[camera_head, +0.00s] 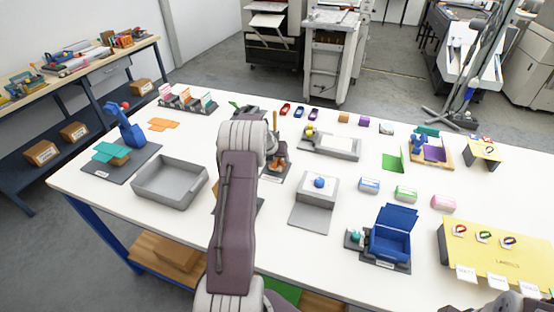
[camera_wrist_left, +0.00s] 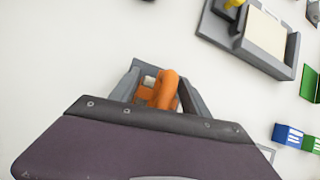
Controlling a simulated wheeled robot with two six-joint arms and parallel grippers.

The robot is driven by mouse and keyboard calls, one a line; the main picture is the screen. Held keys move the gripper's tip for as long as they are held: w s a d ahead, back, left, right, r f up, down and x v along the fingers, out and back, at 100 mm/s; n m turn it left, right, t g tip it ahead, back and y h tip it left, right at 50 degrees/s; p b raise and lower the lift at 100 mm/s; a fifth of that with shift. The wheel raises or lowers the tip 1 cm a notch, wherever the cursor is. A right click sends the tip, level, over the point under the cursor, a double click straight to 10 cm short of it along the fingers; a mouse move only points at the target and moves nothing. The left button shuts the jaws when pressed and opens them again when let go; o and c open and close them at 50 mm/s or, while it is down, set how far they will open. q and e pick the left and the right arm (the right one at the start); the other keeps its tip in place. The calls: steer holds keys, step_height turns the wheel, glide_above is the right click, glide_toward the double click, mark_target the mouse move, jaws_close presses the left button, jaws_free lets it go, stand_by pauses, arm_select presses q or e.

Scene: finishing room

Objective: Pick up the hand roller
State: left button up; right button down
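The dark gripper housing hides the lower part of the roller. My right gripper is out of view.
A grey tray (camera_head: 170,202) and a blue clamp-like stand (camera_head: 130,128) lie left. A grey block with a blue knob (camera_head: 320,183) and an open blue box (camera_head: 390,237) stand right. A grey fixture (camera_head: 345,147) lies behind right. White table shows between them.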

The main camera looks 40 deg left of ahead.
arm_select(q)
steer(key=c, duration=0.9)
steer(key=shift+r, duration=0.1)
steer(key=shift+r, duration=0.3)
steer(key=r, duration=0.2)
steer(key=r+p, duration=0.1)
steer(key=r, duration=0.1)
steer(key=shift+w+d, duration=0.2)
steer(key=shift+w, duration=0.1)
steer(key=w+d+r+p, duration=0.6)
steer(key=w+d+p, duration=0.1)
steer(key=p, duration=1.4)
steer(key=shift+w+d, duration=0.25)
steer(key=shift+w, duration=0.2)
steer(key=shift+r, duration=0.1)
